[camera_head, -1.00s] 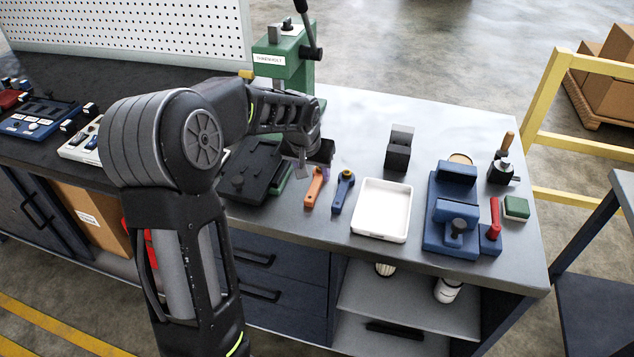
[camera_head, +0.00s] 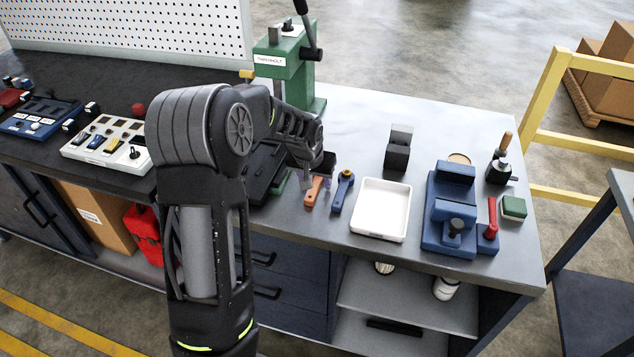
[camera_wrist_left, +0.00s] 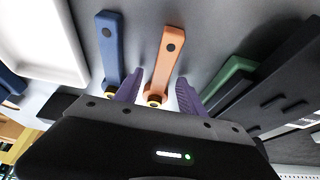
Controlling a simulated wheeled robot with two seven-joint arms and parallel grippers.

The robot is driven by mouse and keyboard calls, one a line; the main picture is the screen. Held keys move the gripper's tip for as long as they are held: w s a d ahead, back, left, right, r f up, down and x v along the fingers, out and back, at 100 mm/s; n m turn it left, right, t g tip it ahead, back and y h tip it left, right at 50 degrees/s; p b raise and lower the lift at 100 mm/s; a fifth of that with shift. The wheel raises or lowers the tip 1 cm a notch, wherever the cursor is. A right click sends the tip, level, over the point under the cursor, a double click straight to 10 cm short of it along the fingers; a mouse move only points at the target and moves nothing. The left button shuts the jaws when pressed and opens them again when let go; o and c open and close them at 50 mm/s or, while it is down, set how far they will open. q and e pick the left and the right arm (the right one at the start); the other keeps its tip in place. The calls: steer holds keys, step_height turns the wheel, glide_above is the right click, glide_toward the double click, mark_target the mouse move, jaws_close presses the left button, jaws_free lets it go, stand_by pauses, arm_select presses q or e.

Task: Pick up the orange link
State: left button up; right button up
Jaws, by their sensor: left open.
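The orange link (camera_head: 314,191) lies on the grey bench top, left of the blue link (camera_head: 342,192). In the left wrist view the orange link (camera_wrist_left: 166,62) runs up from between the two purple fingers, its ringed end nearest my gripper. My left gripper (camera_head: 308,182) is open, with its fingertips low by the orange link; the wrist view shows the fingers (camera_wrist_left: 160,92) on either side of its near end. Whether they touch it cannot be told. The blue link (camera_wrist_left: 110,50) lies beside it in the wrist view. My right gripper is not in view.
A white tray (camera_head: 381,235) sits right of the blue link. A black fixture with a green part (camera_wrist_left: 232,76) lies close on the other side. A blue vise-like fixture (camera_head: 432,238), a black block (camera_head: 398,158) and a green press (camera_head: 290,62) stand on the bench.

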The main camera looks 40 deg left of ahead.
arm_select(q)
jaws_close()
stand_by(0.6)
stand_by(0.9)
